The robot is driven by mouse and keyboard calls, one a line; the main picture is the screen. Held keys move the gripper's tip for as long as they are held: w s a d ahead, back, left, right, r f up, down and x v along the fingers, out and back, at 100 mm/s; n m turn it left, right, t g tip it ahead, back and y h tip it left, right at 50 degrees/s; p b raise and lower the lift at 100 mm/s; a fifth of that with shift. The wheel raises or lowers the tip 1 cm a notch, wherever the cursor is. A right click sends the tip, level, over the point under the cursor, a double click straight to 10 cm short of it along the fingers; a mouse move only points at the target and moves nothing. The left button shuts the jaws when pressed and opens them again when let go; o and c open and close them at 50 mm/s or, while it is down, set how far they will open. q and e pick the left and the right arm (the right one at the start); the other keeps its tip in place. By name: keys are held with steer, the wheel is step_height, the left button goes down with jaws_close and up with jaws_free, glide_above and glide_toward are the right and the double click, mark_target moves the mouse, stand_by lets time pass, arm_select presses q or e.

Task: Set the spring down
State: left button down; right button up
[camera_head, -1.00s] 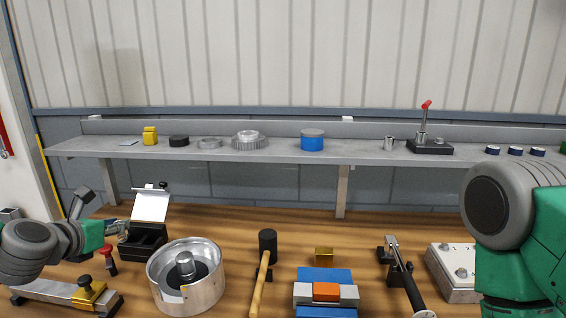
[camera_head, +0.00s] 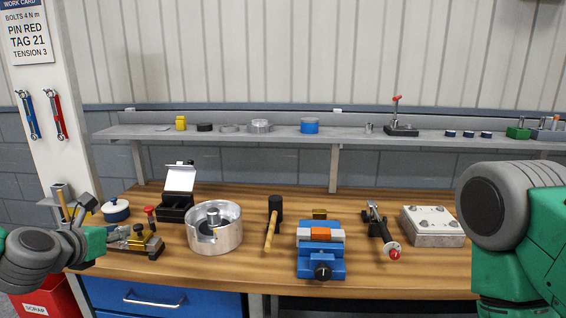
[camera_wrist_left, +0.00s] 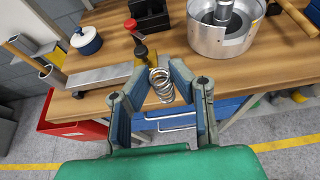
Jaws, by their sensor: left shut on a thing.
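A coiled silver spring (camera_wrist_left: 161,84) is between the fingertips of my left gripper (camera_wrist_left: 160,80) in the left wrist view. The gripper is shut on it, and behind it show the bench edge and blue drawers. In the head view my left gripper (camera_head: 112,234) is at the bench's front left, beside a rail fixture with a brass block (camera_head: 136,240). The spring is too small to make out there. My right gripper is out of view; only part of my right arm shows.
The wooden bench (camera_head: 268,272) holds an open black box (camera_head: 174,212), a round metal housing (camera_head: 215,240), a mallet (camera_head: 273,222), a blue vise (camera_head: 321,262) and a grey block (camera_head: 432,226). A red scrap bin (camera_head: 45,298) stands left, below bench level. Bare wood lies along the front.

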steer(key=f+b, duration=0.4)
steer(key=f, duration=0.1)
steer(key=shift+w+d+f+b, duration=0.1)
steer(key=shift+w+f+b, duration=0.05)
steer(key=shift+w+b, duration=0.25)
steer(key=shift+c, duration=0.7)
arm_select(q)
steer(key=s+d+f+n+y, duration=0.1)
steer(key=s+d+f, duration=1)
steer(key=d+f, duration=0.2)
step_height(320, 180, down, 2)
steer(key=shift+s, duration=0.35)
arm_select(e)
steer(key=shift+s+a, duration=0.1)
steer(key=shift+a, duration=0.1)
